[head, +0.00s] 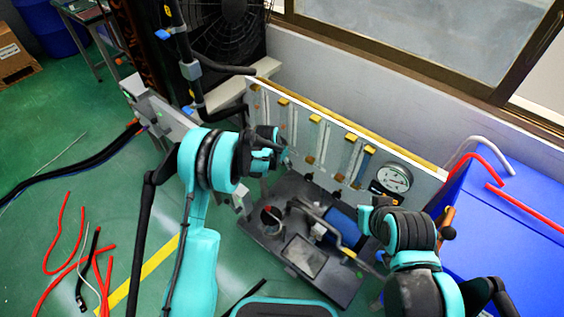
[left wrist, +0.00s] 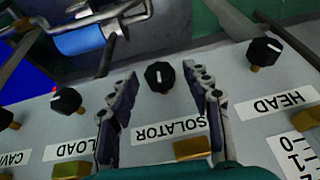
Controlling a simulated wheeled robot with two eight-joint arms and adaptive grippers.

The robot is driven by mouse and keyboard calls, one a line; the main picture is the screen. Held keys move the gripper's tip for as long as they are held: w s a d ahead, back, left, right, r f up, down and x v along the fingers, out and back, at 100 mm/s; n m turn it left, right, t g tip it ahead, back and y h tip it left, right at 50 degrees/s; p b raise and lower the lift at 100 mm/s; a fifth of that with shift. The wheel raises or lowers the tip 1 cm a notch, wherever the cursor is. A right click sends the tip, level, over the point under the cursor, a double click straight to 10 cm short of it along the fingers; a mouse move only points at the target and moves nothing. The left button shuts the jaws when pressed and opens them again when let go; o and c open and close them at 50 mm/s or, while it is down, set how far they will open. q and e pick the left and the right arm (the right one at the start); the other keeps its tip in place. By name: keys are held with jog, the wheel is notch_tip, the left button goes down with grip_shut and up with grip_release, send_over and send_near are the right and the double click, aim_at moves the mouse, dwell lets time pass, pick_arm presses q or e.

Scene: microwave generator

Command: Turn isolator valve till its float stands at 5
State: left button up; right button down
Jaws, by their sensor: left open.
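The isolator valve is a round black knob with a white mark (left wrist: 159,76), above the upside-down ISOLATOR label (left wrist: 168,131) in the left wrist view. My left gripper (left wrist: 161,92) is open, with one finger on each side of this knob; I cannot tell if either finger touches it. In the head view my left gripper (head: 272,151) is at the left part of the flowmeter panel (head: 333,131) and hides part of it. The isolator float cannot be made out. My right arm is at the panel's right, but its fingers are not clear.
The HEAD knob (left wrist: 264,51) and LOAD knob (left wrist: 67,101) flank the isolator knob. A round gauge (head: 394,177) is at the panel's right end. A dark tray (head: 304,258) with a blue cylinder (head: 346,226) lies in front. A blue bin (head: 505,240) stands right.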

pick_arm(q)
grip_shut()
jog(key=shift+a+g+h, duration=0.15)
jog(key=shift+g+h, duration=0.25)
jog(key=shift+h, duration=0.2)
grip_release()
jog(key=shift+r, duration=0.1)
jog(key=v, duration=1.2)
